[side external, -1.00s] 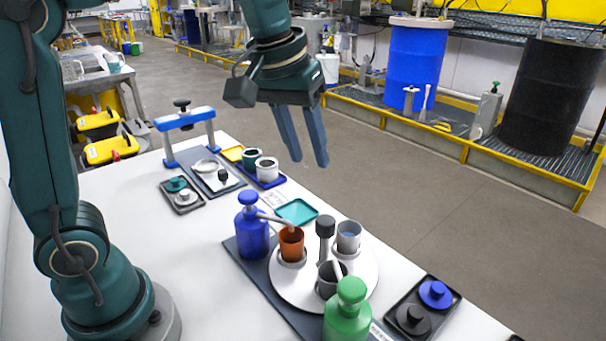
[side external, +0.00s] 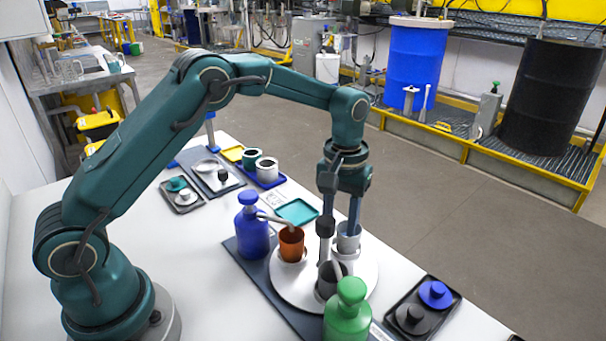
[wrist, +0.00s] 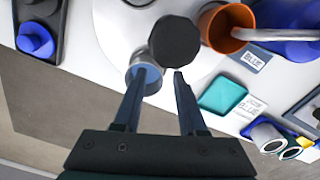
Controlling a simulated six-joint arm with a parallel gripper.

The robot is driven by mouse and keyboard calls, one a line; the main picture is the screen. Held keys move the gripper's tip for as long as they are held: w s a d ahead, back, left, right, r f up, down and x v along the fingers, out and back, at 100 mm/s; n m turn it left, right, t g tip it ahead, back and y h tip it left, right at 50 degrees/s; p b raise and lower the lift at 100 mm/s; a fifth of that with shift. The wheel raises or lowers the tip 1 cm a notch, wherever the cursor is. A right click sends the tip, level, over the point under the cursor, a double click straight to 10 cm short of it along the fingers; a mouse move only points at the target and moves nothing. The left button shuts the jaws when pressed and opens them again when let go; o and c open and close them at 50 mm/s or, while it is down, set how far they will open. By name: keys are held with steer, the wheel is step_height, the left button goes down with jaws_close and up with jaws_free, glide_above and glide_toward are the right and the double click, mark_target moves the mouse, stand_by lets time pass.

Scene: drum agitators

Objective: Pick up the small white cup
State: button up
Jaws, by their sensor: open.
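A small pale grey-white cup (side external: 347,240) with blue inside stands upright on the round white turntable (side external: 362,285), at its far right. In the wrist view the cup (wrist: 147,78) is partly hidden by a finger and a dark round knob (wrist: 175,42). My gripper (side external: 343,222) points down at the cup, open and empty. In the wrist view my gripper (wrist: 161,74) has one fingertip overlapping the cup and the other to its right; I cannot tell whether either touches it. Another white cup (side external: 267,172) with a dark inside stands in a blue tray at the back.
The dark-topped post (side external: 325,227) stands close beside my gripper. A black tray (side external: 440,312) lies at right.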

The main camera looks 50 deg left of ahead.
steer(key=shift+f, duration=0.65)
steer(key=shift+c, duration=0.3)
jaws_close()
steer(key=shift+s+f, duration=0.1)
stand_by(0.6)
